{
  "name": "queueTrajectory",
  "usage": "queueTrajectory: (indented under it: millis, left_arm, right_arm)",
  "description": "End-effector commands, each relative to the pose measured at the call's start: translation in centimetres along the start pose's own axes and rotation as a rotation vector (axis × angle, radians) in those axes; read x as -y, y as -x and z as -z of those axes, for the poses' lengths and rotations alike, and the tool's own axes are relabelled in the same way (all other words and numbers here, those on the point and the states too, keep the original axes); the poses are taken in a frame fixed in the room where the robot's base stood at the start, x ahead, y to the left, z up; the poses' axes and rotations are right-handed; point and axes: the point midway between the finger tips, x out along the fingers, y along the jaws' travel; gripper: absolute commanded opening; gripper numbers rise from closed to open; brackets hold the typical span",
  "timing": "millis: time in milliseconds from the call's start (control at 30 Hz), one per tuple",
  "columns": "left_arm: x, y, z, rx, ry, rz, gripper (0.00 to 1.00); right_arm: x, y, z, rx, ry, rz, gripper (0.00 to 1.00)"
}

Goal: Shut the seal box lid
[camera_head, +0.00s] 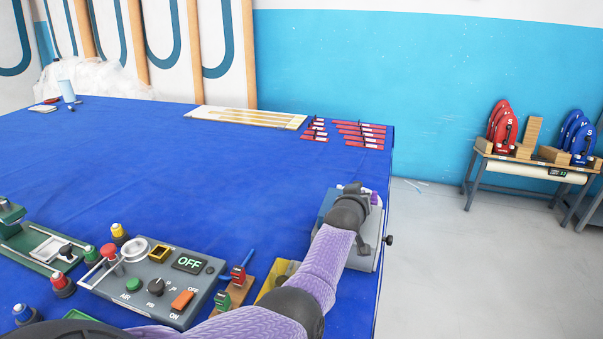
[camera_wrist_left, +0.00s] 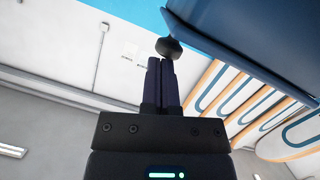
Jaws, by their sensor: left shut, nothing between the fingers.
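The seal box (camera_head: 363,262) is a grey box with blue parts at the right edge of the blue table. My left arm lies across it in the head view and hides much of it, so the lid's angle is unclear there. A black knob (camera_head: 389,240) sticks out on its right side. In the left wrist view a dark blue panel (camera_wrist_left: 245,35), apparently the lid, slants across the upper right, with a black round knob (camera_wrist_left: 169,47) by its edge. My left gripper (camera_wrist_left: 161,62) is shut and empty, its tips right at this knob; contact is unclear. My right gripper is out of view.
A grey control box (camera_head: 150,285) reading OFF, a green-based device (camera_head: 40,250) and small coloured-capped items stand at front left. Red strips (camera_head: 360,134) and a pale board (camera_head: 245,118) lie at the back. The table's middle is clear. A side bench (camera_head: 530,165) stands right.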

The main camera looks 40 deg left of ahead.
Motion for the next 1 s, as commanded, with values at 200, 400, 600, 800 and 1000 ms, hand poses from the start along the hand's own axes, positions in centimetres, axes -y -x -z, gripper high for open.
queueTrajectory:
  millis: [200,400,600,800,1000]
  left_arm:
    - [-0.4,0.5,1.6,-0.001,0.001,0.000,0.00]
    - [-1.2,2.8,4.5,0.001,-0.001,-0.001,0.00]
    - [-1.4,7.5,4.1,0.002,0.000,-0.001,0.00]
    - [-1.5,10.6,3.8,0.001,-0.001,-0.001,0.00]
    - [-1.5,11.2,3.6,0.001,0.000,-0.001,0.00]
  right_arm:
    - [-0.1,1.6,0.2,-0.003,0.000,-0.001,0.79]
    - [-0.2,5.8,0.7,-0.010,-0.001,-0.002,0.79]
    - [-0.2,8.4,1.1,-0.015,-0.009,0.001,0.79]
    - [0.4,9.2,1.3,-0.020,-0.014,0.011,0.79]
    - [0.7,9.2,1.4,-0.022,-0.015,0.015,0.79]
